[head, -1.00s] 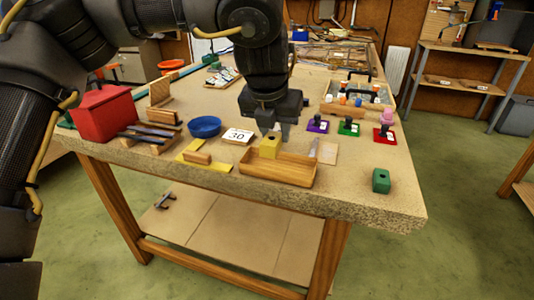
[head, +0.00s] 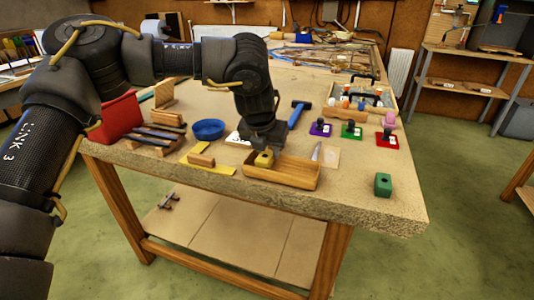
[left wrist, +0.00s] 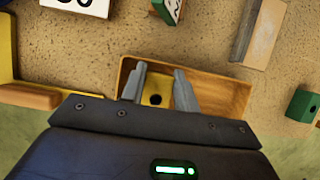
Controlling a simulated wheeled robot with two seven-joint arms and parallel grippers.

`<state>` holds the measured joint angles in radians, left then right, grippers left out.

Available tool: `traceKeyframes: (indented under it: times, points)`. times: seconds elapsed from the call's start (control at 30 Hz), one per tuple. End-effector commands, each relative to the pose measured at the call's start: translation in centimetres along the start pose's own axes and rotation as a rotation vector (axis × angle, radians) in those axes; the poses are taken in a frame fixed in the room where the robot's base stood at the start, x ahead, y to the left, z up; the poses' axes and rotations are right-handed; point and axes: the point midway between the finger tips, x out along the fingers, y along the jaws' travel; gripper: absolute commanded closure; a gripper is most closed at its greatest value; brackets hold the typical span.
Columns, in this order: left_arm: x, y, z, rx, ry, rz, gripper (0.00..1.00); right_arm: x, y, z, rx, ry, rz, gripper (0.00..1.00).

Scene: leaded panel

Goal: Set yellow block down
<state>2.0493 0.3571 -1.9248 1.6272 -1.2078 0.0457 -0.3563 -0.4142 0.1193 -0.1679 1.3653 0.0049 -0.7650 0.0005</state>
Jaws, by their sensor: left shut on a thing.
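The yellow block (head: 264,159) is in the jaws of my left gripper (head: 263,150), at the left part of the wooden tray (head: 300,176). In the left wrist view the yellow block (left wrist: 155,98) with its dark hole sits between the two grey fingers of my left gripper (left wrist: 158,88), over the inside of the tray (left wrist: 225,94). I cannot tell whether the block touches the tray floor. My right gripper is not in view.
A green block (head: 383,184) stands at the table's front right. A blue bowl (head: 207,129), a red box (head: 118,117) and a yellow strip with a wooden piece (head: 201,160) lie to the left. Purple, green and red squares (head: 387,138) with knobs lie right.

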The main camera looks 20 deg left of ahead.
Motion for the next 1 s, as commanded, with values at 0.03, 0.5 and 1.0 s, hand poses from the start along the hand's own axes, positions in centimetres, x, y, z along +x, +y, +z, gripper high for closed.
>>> traceKeyframes:
  times: [0.03,0.5,1.0]
  points:
    - [1.2,0.1,-1.1,0.006,0.027,0.004,0.92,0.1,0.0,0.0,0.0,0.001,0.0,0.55]
    - [1.1,0.1,-1.0,0.004,0.024,0.004,0.48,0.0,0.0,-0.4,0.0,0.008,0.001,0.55]
    - [-4.4,0.0,-0.7,0.003,0.018,0.001,0.48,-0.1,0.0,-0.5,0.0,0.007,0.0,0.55]
